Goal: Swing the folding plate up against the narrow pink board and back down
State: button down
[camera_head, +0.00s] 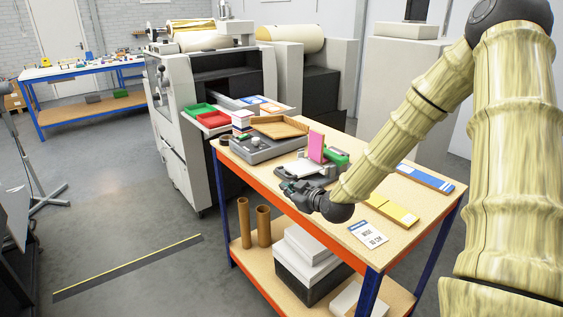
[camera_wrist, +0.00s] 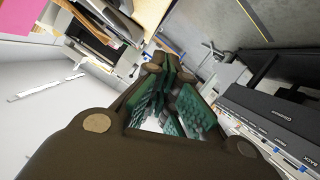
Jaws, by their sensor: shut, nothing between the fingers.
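The narrow pink board (camera_head: 316,146) stands upright on the workbench, and part of it shows at the upper left corner of the wrist view (camera_wrist: 22,14). A low device with a pale flat plate (camera_head: 291,168) lies at its left foot; I cannot tell for sure that this is the folding plate. My gripper (camera_head: 285,187) is over the bench's front edge, in front of and left of the pink board, apart from it. Its green-padded fingers (camera_wrist: 170,100) are shut and empty. My wrist hides part of the device.
A wooden tray (camera_head: 279,127) stands on a grey unit at the left. A yellow pad (camera_head: 391,210), a printed card (camera_head: 368,234) and a blue-and-white box (camera_head: 425,178) lie at the right.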

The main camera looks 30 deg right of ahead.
notch_tip(320, 180, up, 7)
jog(key=w+d+t+p, duration=0.1)
jog(key=d+t, duration=0.1)
jog(key=d, duration=0.1)
jog(key=shift+n, duration=0.3)
jog(key=shift+w+d+f+p, duration=0.3)
jog(key=shift+w+f+p, duration=0.55)
jog(key=shift+w, duration=0.8)
jog(key=shift+w+d+f+p, duration=0.25)
jog(key=shift+w+f+p, duration=0.15)
jog(key=shift+w+f, duration=1.05)
jog(key=shift+w+d+f+p, duration=0.3)
jog(key=shift+w+f+p, duration=0.4)
jog(key=shift+w, duration=1.2)
jog(key=shift+f, duration=0.1)
jog(key=shift+a+f+n+h+b, duration=0.1)
jog(key=shift+f+n+h+b, duration=0.2)
jog(key=shift+f+b, duration=0.5)
jog(key=shift+a+f+n+h+b, duration=0.1)
jog(key=shift+f+n+b, duration=0.3)
jog(key=shift+f+b, duration=0.4)
jog(key=shift+r, duration=0.2)
jog(key=s+a+r, duration=0.1)
jog(key=s+r, duration=0.1)
jog(key=s, duration=0.3)
jog(key=s+a+r+b, duration=0.1)
jog(key=s+r, duration=0.2)
jog(key=s, duration=0.2)
jog(key=shift+a, duration=0.3)
